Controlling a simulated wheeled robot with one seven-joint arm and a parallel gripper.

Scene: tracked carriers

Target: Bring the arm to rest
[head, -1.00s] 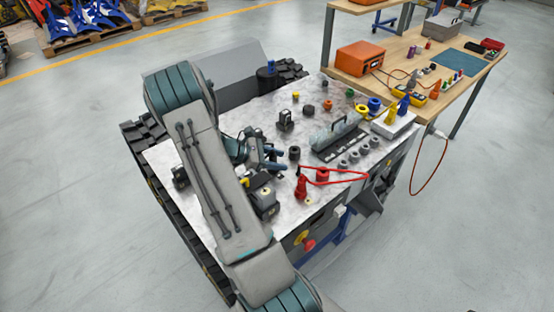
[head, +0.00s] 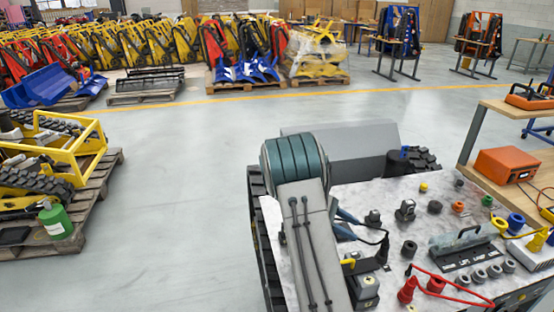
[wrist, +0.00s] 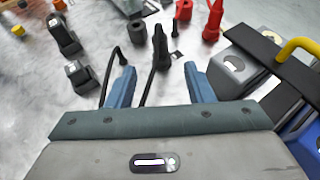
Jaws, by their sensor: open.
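My gripper (wrist: 158,88) shows in the wrist view with its two blue fingers spread apart. It is over the metal top of the tracked carrier (head: 345,195). A black connector with a cable (wrist: 160,50) stands beyond the fingertips, between them in the picture; I cannot tell how far below it is. Nothing is clamped between the fingers. In the head view my arm reaches over the left part of the carrier top and hides some of it. Only a blue finger part of the gripper shows there, beside the arm.
Red connectors (head: 407,290) with a red cable, a handled grey block (head: 465,243) and several small sockets crowd the carrier top. A workbench with an orange case (head: 506,165) stands at right. A pallet with yellow frames (head: 75,150) is at left. The floor between is clear.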

